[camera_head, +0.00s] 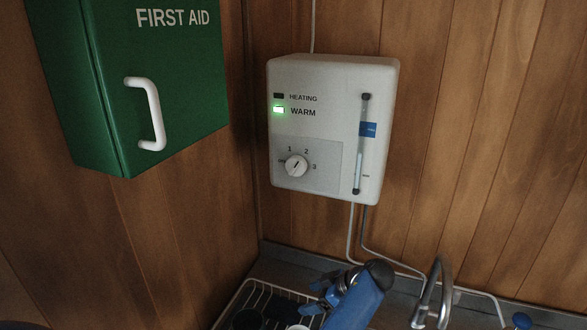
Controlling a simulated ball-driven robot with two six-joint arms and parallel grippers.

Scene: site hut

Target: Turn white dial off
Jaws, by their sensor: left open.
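The white dial (296,166) is a round knob on a grey panel at the lower left of the white wall heater (333,120). Its dark mark slants to the upper right, roughly toward the 2. The numbers 1, 2 and 3 stand around it, with a small unclear label at its left. My left gripper (318,294), blue and dark, is open and empty below the heater, well apart from the dial. My right gripper is out of view.
A green first aid box (150,75) with a white handle (153,115) juts out at the left. Below are a wire rack (247,292) with dark items and a metal tap (432,285). Pipes run down from the heater. The space before the dial is clear.

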